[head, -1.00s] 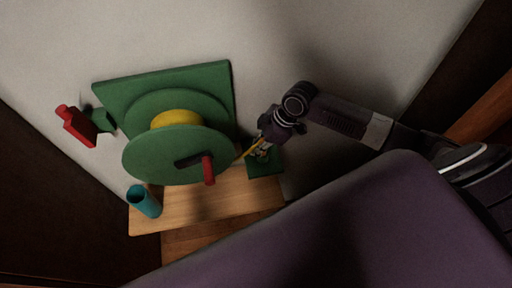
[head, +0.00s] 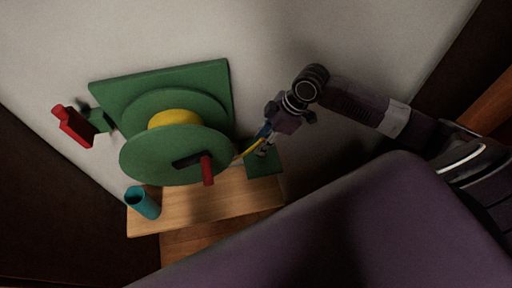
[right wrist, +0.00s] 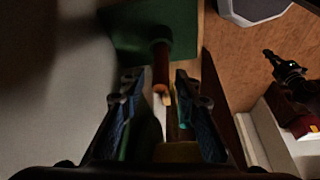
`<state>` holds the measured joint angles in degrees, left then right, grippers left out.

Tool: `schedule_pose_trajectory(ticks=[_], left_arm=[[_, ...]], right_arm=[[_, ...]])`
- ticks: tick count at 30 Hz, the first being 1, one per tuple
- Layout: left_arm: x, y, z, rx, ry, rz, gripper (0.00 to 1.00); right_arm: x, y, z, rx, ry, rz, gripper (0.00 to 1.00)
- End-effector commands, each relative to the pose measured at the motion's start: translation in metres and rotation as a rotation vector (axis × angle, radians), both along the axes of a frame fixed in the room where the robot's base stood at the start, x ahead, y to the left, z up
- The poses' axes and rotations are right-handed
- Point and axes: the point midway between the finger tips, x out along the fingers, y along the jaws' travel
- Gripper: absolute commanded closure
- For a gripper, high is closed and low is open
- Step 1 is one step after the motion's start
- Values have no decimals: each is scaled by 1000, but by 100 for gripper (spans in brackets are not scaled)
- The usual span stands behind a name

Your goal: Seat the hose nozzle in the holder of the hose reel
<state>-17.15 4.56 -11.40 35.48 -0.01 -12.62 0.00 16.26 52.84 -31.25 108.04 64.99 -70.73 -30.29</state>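The green hose reel (head: 150,160) stands against the pale wall with a yellow hose drum (head: 173,118) and a red crank handle (head: 207,170). A thin yellow hose (head: 248,149) runs from its right side to beneath my right gripper (head: 265,139). That gripper is above a small green base (head: 265,163); a small greyish part shows between them. In the right wrist view, the fingers (right wrist: 155,88) stand apart, and a reddish-brown cylinder (right wrist: 160,65) shows beyond them against a green panel (right wrist: 125,35). I cannot clearly make out the nozzle or its seat. My left gripper is not in view.
A wooden board (head: 205,200) lies under the reel, with a teal cup (head: 143,203) at its left end. A red block-shaped part (head: 73,125) juts out left of the reel. A purple-grey surface (head: 340,235) fills the lower right.

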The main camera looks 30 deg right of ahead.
Motion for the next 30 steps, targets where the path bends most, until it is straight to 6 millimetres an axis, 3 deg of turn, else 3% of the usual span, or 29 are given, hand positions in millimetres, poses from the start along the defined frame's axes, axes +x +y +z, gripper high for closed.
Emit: schedule_pose_trajectory(ticks=[6, 12, 30], left_arm=[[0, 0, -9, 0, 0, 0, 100], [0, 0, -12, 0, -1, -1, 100], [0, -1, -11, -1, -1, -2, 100]], right_arm=[[-9, -17, 40, -4, -3, 2, 70], [-13, -24, 60, -1, -1, 1, 70], [-14, -24, 64, 1, 0, 1, 70]])
